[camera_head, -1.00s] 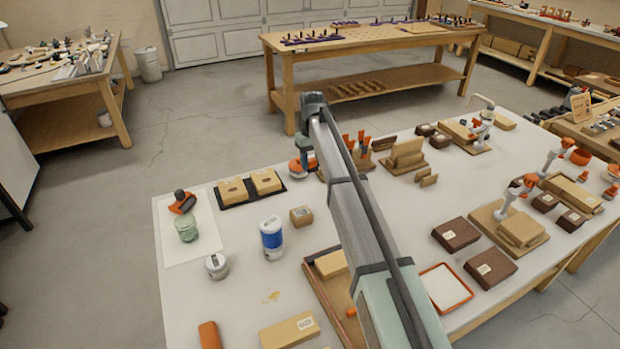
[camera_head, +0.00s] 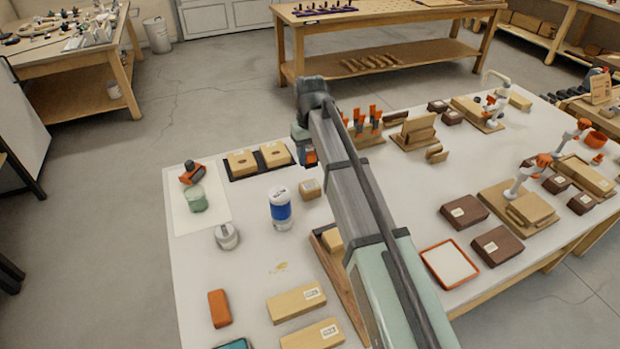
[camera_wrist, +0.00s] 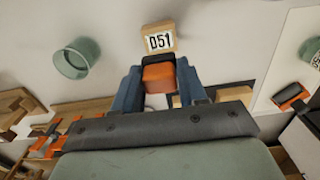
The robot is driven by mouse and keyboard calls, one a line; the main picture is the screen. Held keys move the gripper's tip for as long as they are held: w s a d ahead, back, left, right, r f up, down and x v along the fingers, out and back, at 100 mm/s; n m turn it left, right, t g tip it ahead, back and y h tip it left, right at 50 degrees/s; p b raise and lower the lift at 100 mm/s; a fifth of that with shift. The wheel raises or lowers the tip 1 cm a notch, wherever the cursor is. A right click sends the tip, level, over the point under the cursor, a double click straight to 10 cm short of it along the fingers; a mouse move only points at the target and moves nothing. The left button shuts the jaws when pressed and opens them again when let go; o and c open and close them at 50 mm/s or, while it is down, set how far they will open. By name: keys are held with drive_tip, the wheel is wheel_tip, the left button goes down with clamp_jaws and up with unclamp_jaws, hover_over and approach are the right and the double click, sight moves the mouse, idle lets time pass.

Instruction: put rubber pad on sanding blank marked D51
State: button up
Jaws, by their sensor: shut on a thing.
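The sanding blank marked D51 (camera_wrist: 158,28) is a small wooden block with a white label in the wrist view, just beyond my fingertips. A small labelled wooden block, likely this one, stands right of the blue-and-white can in the head view (camera_head: 310,188). My gripper (camera_wrist: 159,70) is shut on an orange block, apparently the rubber pad (camera_wrist: 158,78), held between its two blue fingers. The pad overlaps the near edge of the blank in the wrist view; I cannot tell whether they touch. In the head view my arm partly hides the gripper (camera_head: 308,157).
A blue-and-white can (camera_head: 281,210), a grey-lidded pot (camera_head: 227,237) and a green glass jar (camera_head: 196,199) stand to the left. A black tray (camera_head: 243,175) holds two wooden blocks. Another orange block (camera_head: 219,308) lies at the front left. Bare table surrounds the can.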

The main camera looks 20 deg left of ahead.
sight(310, 153)
drive_tip(key=shift+f, duration=3.95)
drive_tip(key=shift+f, duration=0.15)
drive_tip(key=o, duration=1)
drive_tip(key=shift+o, duration=0.2)
wheel_tip(310, 153, up, 12)
drive_tip(key=shift+r, duration=0.2)
